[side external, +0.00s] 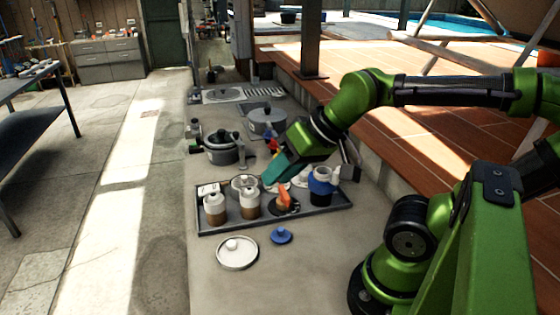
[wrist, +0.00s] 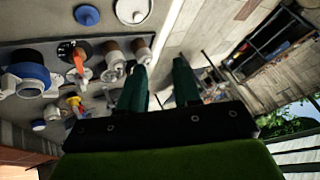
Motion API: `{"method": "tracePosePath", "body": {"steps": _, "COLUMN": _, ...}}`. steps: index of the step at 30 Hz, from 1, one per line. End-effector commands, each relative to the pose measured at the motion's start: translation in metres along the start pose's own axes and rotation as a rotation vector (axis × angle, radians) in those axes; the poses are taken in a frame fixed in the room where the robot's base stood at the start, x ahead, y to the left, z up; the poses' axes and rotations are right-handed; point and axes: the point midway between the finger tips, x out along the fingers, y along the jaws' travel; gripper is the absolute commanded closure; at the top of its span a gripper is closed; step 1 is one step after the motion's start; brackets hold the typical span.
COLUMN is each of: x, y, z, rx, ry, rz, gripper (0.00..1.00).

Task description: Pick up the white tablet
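I cannot pick out the white tablet with certainty. A small white flat block (side external: 208,188) lies at the tray's back left corner. Small white pieces (side external: 301,178) show partly behind my gripper, beside the blue and white container. A white round lid with a knob (side external: 237,252) lies in front of the tray; it also shows at the top of the wrist view (wrist: 133,10). My gripper (side external: 270,180) hangs above the back middle of the dark tray (side external: 275,222). In the wrist view my gripper's fingers (wrist: 160,66) are apart with nothing held between them.
The tray holds white-and-brown jars (side external: 214,209), an orange piece (side external: 285,198) on a dark disc, and a blue and white container (side external: 321,187). Grey pots (side external: 221,149) stand behind it. A small blue lid (side external: 281,235) lies in front. The ledge nearer the camera is clear.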

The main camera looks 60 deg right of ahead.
Motion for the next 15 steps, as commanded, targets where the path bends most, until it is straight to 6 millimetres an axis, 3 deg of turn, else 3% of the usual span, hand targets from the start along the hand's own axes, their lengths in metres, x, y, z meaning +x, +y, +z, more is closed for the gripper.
{"method": "tracePosePath", "body": {"steps": 8, "x": 0.013, "y": 0.000, "z": 0.003, "rx": -0.002, "ry": -0.058, "rz": 0.017, "gripper": 0.67}}
{"method": "tracePosePath", "body": {"steps": 15, "x": 0.060, "y": -0.008, "z": -0.023, "rx": -0.040, "ry": -0.261, "rz": 0.117, "gripper": 0.67}}
